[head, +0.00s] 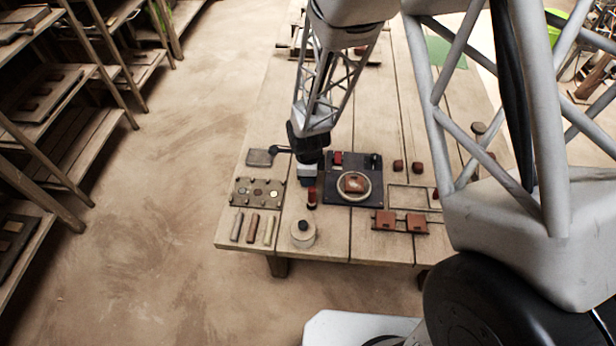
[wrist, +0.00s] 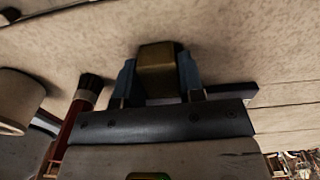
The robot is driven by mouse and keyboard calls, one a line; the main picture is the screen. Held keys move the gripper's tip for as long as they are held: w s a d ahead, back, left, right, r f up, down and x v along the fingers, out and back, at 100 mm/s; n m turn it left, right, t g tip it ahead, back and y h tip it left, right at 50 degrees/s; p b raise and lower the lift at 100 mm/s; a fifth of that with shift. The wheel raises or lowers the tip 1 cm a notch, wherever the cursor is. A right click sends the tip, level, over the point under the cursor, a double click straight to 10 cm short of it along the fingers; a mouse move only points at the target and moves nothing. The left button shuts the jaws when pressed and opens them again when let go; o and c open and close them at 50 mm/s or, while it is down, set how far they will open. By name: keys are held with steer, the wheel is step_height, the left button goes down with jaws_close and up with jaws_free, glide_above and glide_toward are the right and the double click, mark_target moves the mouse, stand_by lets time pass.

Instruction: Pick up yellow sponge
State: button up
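A dull yellow block, which I take as the yellow sponge (wrist: 158,68), sits between the two blue-grey fingers of my gripper (wrist: 157,78) in the wrist view. Both fingers appear to touch its sides, one on each side. In the head view my gripper (head: 309,178) is low over the wooden table, just left of the dark press board. The sponge cannot be made out there, hidden by the gripper. I cannot tell whether it touches the tabletop.
The dark press board (head: 370,197) with a round ring stands right of my gripper. A red-handled tool (head: 312,198), a round pot (head: 303,236), a peg tray (head: 240,192) and several bars are close by. Reddish tiles (head: 415,223) lie at front right.

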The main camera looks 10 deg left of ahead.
steer(key=c, duration=0.4)
steer(key=shift+o, duration=0.2)
steer(key=shift+r, duration=0.15)
steer(key=shift+r, duration=4.9)
steer(key=o, duration=0.4)
steer(key=c, duration=0.3)
steer(key=shift+c, duration=0.2)
steer(key=shift+d, duration=0.15)
